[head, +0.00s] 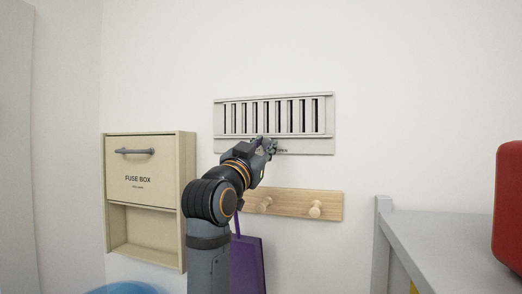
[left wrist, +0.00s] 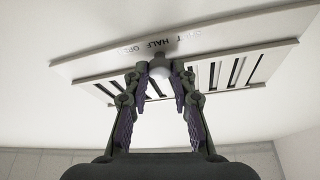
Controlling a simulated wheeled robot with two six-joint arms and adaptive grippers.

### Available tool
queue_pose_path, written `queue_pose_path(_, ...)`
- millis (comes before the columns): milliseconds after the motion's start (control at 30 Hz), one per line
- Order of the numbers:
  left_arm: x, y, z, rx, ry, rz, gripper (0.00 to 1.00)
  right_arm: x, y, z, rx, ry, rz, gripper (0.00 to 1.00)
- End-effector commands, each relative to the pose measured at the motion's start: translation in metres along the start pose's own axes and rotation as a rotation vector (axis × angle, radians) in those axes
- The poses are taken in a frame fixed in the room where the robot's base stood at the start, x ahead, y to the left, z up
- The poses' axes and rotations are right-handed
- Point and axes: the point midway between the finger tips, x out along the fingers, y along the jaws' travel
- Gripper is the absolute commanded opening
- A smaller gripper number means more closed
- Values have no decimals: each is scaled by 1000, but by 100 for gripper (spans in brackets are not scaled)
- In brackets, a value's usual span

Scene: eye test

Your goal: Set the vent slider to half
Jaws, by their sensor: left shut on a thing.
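The vent (head: 325,118) is a light grey wall panel with upright slats and dark gaps between them. It also shows upside down in the left wrist view (left wrist: 90,66). The head view hides the knob behind the gripper. Printed words lie along the strip; HALF shows near the knob in the left wrist view, and OPEN is right of the gripper in the head view. The knob's exact setting is hard to tell. My right gripper is not in view.
A beige fuse box (head: 150,168) is on the wall to the left. A wooden peg rail (head: 290,203) is below the vent, with a purple bag (head: 248,265) under it. A grey table (head: 450,245) bearing a red object (head: 509,205) stands at right.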

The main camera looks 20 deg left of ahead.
Motion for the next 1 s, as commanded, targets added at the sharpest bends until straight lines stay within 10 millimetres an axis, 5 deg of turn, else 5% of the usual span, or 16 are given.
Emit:
queue_pose_path(67, 0, 0, 0, 0, -2, 0, 0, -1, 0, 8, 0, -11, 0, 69)
queue_pose_path(100, 0, 0, 0, 0, -2, 0, 26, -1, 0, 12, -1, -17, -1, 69)
queue_pose_path(267, 0, 0, 0, 0, -2, 0, 48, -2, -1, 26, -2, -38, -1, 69)
queue_pose_path(667, -10, 0, 0, 0, 0, 0, 48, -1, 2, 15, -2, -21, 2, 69)
queue_pose_path(1000, -89, 0, 0, -1, 1, 0, 48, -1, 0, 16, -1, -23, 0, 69)
